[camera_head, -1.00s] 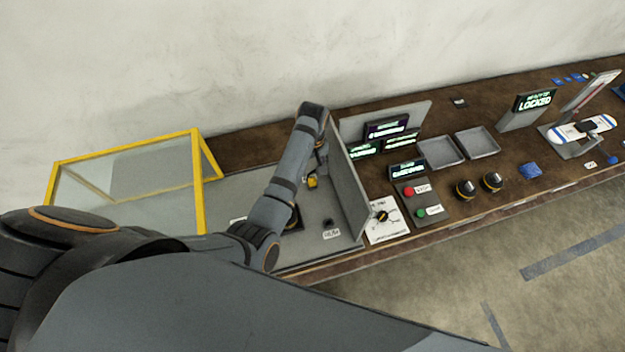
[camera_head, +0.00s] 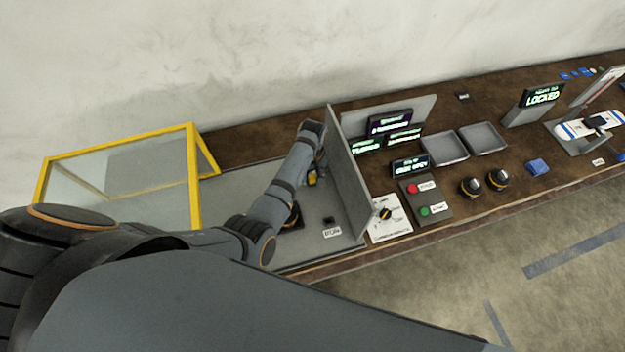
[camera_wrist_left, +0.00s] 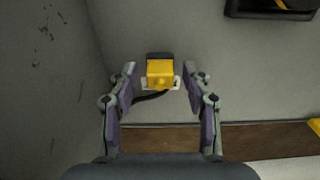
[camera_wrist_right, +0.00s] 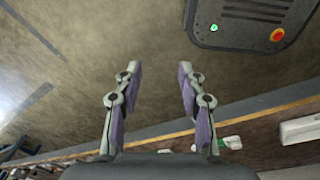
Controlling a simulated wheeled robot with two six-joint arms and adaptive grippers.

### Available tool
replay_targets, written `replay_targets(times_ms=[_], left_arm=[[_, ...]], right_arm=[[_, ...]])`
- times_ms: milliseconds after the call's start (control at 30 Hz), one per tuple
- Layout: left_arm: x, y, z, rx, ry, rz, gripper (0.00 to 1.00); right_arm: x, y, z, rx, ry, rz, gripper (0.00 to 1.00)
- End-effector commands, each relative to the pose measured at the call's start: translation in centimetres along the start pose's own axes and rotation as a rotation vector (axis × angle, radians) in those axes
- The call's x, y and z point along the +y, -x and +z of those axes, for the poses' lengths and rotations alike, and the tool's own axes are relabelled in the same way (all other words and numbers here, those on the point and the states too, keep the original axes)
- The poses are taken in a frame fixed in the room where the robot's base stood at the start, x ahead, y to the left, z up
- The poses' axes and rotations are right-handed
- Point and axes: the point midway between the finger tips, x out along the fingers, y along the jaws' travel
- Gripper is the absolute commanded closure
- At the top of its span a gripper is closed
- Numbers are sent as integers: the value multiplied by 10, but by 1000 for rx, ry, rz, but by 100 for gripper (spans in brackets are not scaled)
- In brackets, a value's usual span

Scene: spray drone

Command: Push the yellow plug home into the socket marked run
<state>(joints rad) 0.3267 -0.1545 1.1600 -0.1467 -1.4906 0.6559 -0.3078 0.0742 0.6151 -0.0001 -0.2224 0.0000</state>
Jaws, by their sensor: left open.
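The yellow plug (camera_wrist_left: 160,74) sits at a dark block with a white label behind it in the left wrist view, a dark cable curving off to its left. The plug also shows in the head view (camera_head: 312,179), on the grey bay floor. I cannot tell how deep it sits. My left gripper (camera_wrist_left: 160,70) is open, one finger on each side of the plug with gaps. A small dark socket (camera_head: 329,220) with a white label stands nearer the front; I cannot read its label surely. My right gripper (camera_wrist_right: 160,68) is open and empty above the floor.
An upright grey panel (camera_head: 347,170) stands close to the right of my left gripper. A yellow-framed clear cover (camera_head: 197,180) is at left. Right of the panel are a dial card (camera_head: 390,222), a button box (camera_head: 427,200) and grey trays (camera_head: 446,148).

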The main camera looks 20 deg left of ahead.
Motion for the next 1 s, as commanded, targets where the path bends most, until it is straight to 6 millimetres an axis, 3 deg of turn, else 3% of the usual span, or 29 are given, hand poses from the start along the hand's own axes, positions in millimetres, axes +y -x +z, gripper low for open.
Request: replay_targets(times_ms=[200,1000], left_arm=[[0,0,0,0,0,0,51],[0,0,0,-1,0,0,51]], right_arm=[[5,0,-14,22,2,6,60],[6,6,-10,14,2,7,60]])
